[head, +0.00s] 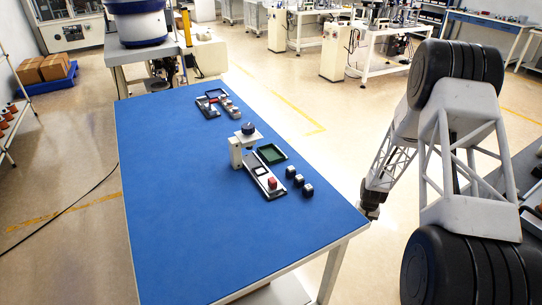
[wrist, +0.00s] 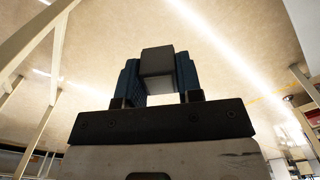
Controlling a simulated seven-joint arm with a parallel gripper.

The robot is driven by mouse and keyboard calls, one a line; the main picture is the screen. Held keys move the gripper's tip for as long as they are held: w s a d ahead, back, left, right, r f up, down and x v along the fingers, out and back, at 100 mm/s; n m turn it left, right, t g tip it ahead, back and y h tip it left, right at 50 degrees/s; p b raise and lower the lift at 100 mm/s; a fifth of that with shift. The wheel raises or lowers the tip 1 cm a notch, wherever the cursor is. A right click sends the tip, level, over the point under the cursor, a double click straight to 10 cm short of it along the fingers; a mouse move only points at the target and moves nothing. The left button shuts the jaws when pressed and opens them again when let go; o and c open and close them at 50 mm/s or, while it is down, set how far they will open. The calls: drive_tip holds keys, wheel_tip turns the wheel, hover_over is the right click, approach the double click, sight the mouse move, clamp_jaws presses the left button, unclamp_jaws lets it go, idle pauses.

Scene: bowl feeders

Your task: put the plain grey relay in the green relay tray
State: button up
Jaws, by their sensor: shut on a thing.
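My gripper (wrist: 157,88) is shut on a plain grey relay (wrist: 157,62) in the wrist view. The relay sits between the two dark blue fingers, with a light grey face and a dark side. In the head view my gripper (head: 369,211) hangs beside the right edge of the blue table; the relay cannot be made out there. The green relay tray (head: 272,154) lies on the table, left of and beyond my gripper, and looks empty.
Another fixture (head: 218,104) is farther back. The near table (head: 215,245) is clear.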

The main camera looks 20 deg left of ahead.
drive_tip(key=w+a+r+n, duration=0.1)
drive_tip(key=w+a+r, duration=0.3)
drive_tip(key=a+r, duration=0.4)
drive_tip(key=w+a+r+n, duration=0.2)
drive_tip(key=w+a+r, duration=0.2)
drive_tip(key=a+r, duration=0.5)
drive_tip(key=w+a+r+n, duration=0.2)
drive_tip(key=w+a+r, duration=0.2)
drive_tip(key=a+r, duration=0.5)
drive_tip(key=shift+w+a+r, duration=0.1)
drive_tip(key=shift+w+a, duration=0.05)
drive_tip(key=shift+a, duration=0.9)
drive_tip(key=shift+w+a+r, duration=0.1)
drive_tip(key=shift+a, duration=0.9)
drive_tip(key=s+a+r+n, duration=0.1)
drive_tip(key=s+a+r, duration=0.1)
drive_tip(key=a, duration=0.4)
drive_tip(key=s+a+r+n, duration=0.2)
drive_tip(key=a+r, duration=0.1)
drive_tip(key=a, duration=0.3)
drive_tip(key=shift+f, duration=0.1)
hover_over(274, 158)
drive_tip(key=shift+f, duration=3.1)
drive_tip(key=shift+f, duration=0.1)
drive_tip(key=shift+f, duration=1.75)
